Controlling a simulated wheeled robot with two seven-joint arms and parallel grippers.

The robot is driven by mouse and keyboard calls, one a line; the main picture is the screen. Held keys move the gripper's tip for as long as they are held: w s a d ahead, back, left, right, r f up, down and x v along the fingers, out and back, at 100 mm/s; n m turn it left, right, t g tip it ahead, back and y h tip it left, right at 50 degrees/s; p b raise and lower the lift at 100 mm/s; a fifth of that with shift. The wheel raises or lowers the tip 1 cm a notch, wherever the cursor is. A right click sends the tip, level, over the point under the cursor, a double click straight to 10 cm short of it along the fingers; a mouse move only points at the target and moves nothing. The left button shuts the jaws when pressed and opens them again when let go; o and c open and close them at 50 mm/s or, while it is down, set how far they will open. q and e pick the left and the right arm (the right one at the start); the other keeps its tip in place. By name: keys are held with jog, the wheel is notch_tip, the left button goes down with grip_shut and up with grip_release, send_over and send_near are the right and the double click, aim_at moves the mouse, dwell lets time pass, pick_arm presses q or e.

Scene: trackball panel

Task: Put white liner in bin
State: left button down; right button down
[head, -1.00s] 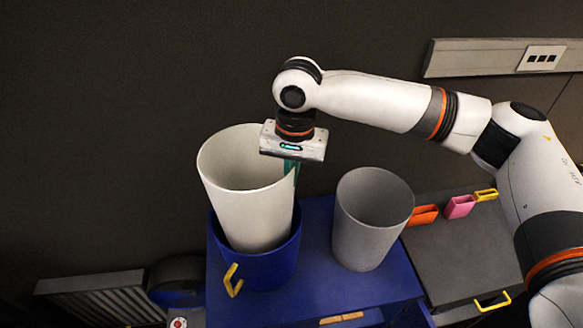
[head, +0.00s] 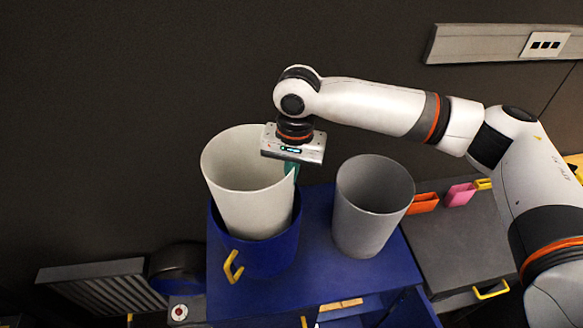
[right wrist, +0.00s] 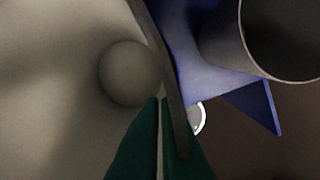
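The white liner (head: 245,190) is a tall tapered cup. Its lower part is inside the blue bin (head: 255,258), and its upper part stands well above the bin's rim, tilted slightly. My right gripper (head: 291,170) is at the liner's right rim. In the right wrist view, its green fingers (right wrist: 161,135) are closed with the liner's wall (right wrist: 160,65) between them. The liner's bottom is hidden inside the bin in the head view. My left gripper is not in view.
A grey bin (head: 372,212) stands to the right on the blue cabinet top (head: 315,280). Orange (head: 424,203) and pink (head: 460,194) holders lie further right. A yellow handle (head: 233,267) sticks out at the blue bin's front. A dark wall is behind.

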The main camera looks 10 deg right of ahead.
jog(key=shift+f, duration=1.85)
jog(key=shift+p, duration=0.45)
jog(key=shift+f, duration=0.1)
jog(key=c, duration=2.1)
grip_release()
jog(key=shift+f+b, duration=0.6)
jog(key=shift+f, duration=3.75)
jog(key=o, duration=0.5)
